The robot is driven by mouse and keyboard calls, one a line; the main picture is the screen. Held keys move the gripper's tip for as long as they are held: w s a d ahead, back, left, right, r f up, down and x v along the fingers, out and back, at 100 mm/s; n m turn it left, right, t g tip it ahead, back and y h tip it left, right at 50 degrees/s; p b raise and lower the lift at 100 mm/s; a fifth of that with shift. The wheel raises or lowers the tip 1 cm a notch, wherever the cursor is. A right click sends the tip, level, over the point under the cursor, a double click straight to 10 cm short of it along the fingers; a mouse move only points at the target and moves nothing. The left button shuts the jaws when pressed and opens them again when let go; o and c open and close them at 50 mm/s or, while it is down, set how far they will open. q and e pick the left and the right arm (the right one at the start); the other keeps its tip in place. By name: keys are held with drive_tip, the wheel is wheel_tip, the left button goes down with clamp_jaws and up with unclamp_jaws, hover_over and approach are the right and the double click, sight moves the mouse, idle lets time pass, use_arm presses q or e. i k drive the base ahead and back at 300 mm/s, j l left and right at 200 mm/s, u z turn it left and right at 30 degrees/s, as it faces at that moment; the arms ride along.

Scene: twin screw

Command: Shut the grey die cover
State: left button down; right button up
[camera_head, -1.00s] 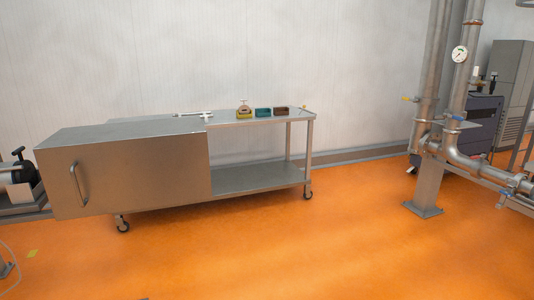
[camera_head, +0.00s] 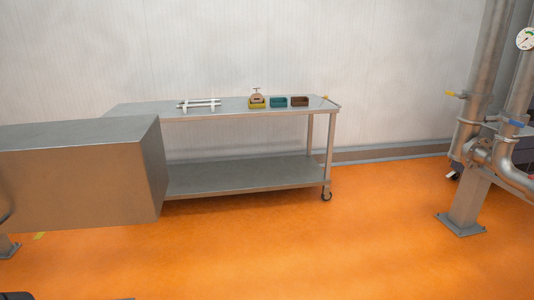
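The large grey metal box (camera_head: 75,170), which appears to be the die cover, fills the left side of the view. Its flat top, front face and right end show, and its left part runs out of the picture. A curved edge at the far left may be part of its handle; the rest of the handle is out of view. I cannot tell from this view whether the cover is open or shut. Neither of my grippers is in view.
A steel trolley (camera_head: 245,172) stands behind the box along the white wall. Pipework (camera_head: 465,190) stands at right. The orange floor (camera_head: 290,255) between is clear.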

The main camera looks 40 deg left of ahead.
sight(111, 171)
drive_tip(key=i+l+u, duration=0.1)
drive_tip(key=i+u, duration=0.25)
drive_tip(key=i+l+u, duration=0.25)
drive_tip(key=i+u, duration=0.15)
drive_tip(key=i, duration=0.15)
drive_tip(key=i+l+u, duration=0.3)
drive_tip(key=u, duration=0.15)
drive_tip(key=i+l+u, duration=0.3)
drive_tip(key=u, duration=0.2)
drive_tip(key=i+l+u, duration=0.15)
drive_tip(key=l+u, duration=0.3)
drive_tip(key=l, duration=0.15)
